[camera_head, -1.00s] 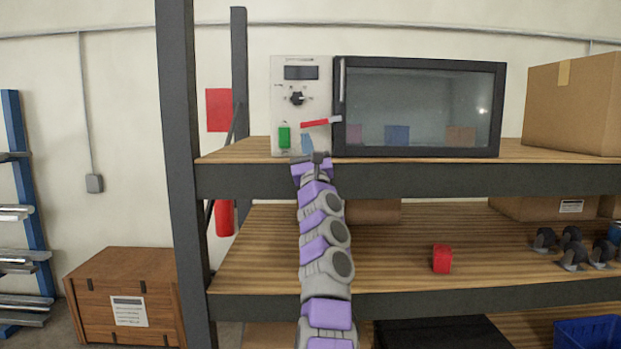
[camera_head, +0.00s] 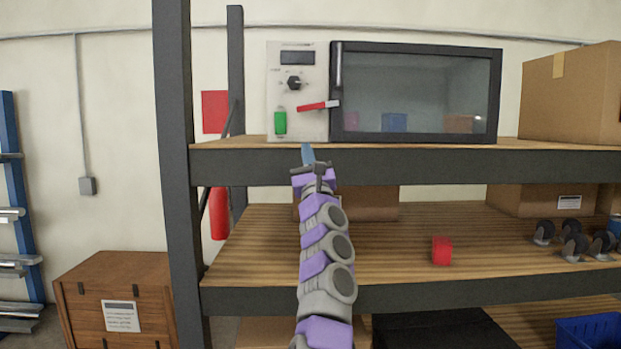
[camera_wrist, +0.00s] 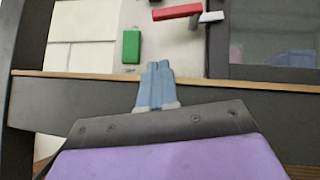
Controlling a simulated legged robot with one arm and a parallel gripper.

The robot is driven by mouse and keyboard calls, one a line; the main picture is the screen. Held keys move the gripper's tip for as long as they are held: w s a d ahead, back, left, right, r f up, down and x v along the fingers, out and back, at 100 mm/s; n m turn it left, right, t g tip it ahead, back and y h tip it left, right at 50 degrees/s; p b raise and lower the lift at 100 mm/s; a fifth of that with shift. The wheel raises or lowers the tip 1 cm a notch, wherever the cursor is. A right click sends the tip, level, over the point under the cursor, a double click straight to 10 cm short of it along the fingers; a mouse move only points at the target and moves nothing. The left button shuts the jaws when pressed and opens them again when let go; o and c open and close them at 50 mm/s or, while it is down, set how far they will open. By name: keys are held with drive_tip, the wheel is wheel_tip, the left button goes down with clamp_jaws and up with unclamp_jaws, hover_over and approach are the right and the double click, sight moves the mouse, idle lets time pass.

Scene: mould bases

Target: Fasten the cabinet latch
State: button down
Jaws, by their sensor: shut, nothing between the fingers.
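The cabinet (camera_head: 496,95) stands on the upper shelf, with a dark-framed glass door that looks closed and a pale control panel (camera_head: 279,107) at its left. The latch (camera_head: 318,106) is a red bar on the panel, tilted slightly up to the right. Its grey tip reaches the door frame's left edge. It also shows at the top of the wrist view (camera_wrist: 177,12). My gripper (camera_head: 307,150) is shut and empty, its blue fingers together (camera_wrist: 158,68). It is below the latch and apart from it, in front of the shelf's front edge in the picture.
A green switch (camera_head: 280,123) and a dark knob (camera_head: 293,83) sit on the panel. The shelf's front beam (camera_head: 420,165) runs below the cabinet, and a dark post (camera_head: 175,170) stands at left. A cardboard box (camera_head: 575,95) is at right. A red cube (camera_head: 442,251) lies on the lower shelf.

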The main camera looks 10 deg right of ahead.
drive_tip(key=shift+b+v, duration=1.2)
drive_tip(key=shift+v, duration=1.5)
drive_tip(key=shift+a, duration=0.1)
